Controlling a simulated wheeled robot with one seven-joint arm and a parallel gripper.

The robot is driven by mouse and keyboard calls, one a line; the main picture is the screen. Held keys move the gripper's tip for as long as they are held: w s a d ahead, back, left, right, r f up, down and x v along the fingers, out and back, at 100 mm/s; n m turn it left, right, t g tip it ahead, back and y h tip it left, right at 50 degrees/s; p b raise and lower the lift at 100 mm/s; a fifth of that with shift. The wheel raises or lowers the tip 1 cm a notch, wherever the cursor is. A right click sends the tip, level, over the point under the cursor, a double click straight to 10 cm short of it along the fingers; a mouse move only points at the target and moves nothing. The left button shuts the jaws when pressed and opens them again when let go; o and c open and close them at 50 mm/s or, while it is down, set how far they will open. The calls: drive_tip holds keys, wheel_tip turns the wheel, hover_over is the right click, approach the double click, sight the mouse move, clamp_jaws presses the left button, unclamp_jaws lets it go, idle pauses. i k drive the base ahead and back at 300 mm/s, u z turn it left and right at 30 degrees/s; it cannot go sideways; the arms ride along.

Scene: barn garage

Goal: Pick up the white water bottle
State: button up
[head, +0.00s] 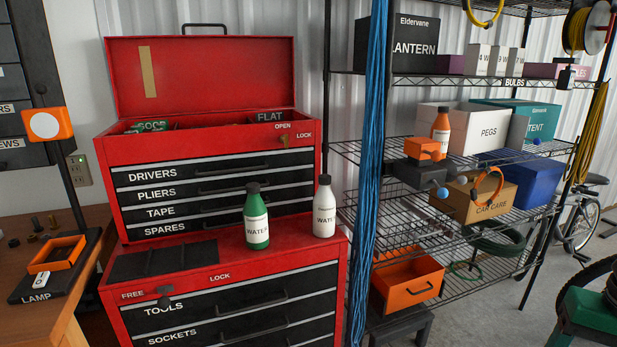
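The white water bottle (324,212) stands upright on the red tool chest's lower top, near its right edge. It has a dark cap and a label reading "WATER". A green bottle (256,224), also labelled "WATER", stands upright to its left, with a gap between them. My gripper is not in view.
The red tool chest (337,270) has an open-lidded upper box behind the bottles. Blue cords (371,150) hang just right of the white bottle, in front of a wire shelf (408,230). A wooden bench (90,268) is at left.

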sight(324, 202)
drive_tip(key=u, duration=0.05)
drive_tip(key=k, duration=0.55)
drive_tip(key=u, duration=0.6)
drive_tip(key=i, duration=1.65)
drive_tip(key=z, duration=0.6)
